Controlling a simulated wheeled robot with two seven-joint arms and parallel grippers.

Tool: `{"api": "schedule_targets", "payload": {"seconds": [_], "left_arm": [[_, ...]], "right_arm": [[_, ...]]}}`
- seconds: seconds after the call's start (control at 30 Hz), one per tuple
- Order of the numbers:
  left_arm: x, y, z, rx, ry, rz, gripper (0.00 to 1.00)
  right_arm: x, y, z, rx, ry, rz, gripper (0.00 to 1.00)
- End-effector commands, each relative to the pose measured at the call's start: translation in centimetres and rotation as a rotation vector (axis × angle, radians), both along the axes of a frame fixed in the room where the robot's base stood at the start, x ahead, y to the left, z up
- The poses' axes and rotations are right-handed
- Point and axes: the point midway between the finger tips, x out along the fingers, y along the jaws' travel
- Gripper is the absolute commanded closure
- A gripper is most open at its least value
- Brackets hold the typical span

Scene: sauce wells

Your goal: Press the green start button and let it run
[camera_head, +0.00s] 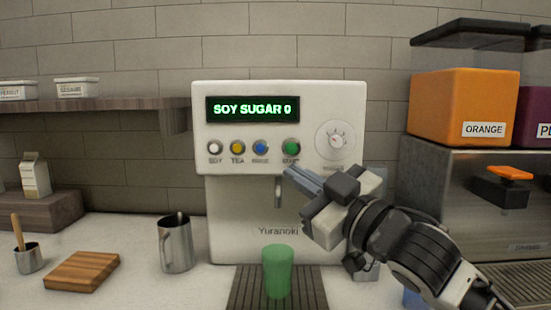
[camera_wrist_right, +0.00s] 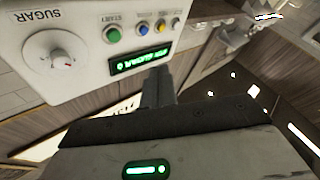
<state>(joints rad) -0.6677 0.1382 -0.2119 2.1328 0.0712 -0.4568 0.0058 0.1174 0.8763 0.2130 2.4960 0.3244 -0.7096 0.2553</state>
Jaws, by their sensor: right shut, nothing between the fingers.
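The white drink machine (camera_head: 350,110) has a lit display (camera_head: 252,109) reading "SOY SUGAR 0". The green start button (camera_head: 291,147) is rightmost in a row with white, yellow and blue buttons; it also shows in the wrist view (camera_wrist_right: 112,34), where the machine appears upside down. My right gripper (camera_head: 287,173) is shut and empty, its tips just below the start button in the head view. In the wrist view its fingers (camera_wrist_right: 160,80) appear apart from the button. A green cup (camera_head: 278,271) stands upright on the drip tray (camera_head: 240,290) under the spout (camera_head: 278,192). My left gripper is out of view.
A sugar dial (camera_head: 337,140) is right of the buttons. A metal jug (camera_head: 175,245) and a wooden board (camera_head: 83,271) stand left on the counter. An orange container (camera_head: 450,105) sits on a metal appliance (camera_head: 430,170) at right.

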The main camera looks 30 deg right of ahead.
Motion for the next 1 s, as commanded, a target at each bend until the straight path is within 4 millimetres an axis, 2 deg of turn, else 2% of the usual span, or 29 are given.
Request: {"api": "schedule_targets", "payload": {"seconds": [0.13,0.53,0.67,1.0], "left_arm": [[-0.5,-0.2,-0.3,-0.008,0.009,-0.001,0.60],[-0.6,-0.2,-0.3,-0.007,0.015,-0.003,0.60],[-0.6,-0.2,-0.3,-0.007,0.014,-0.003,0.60],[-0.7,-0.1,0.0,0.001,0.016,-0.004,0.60]], "right_arm": [[-0.6,0.2,1.4,-0.015,-0.042,0.010,1.00],[-0.2,0.0,1.4,-0.014,-0.039,0.008,1.00],[0.8,-0.7,1.4,-0.014,-0.039,0.007,1.00],[4.8,-3.2,1.5,-0.014,-0.039,0.007,1.00]]}}
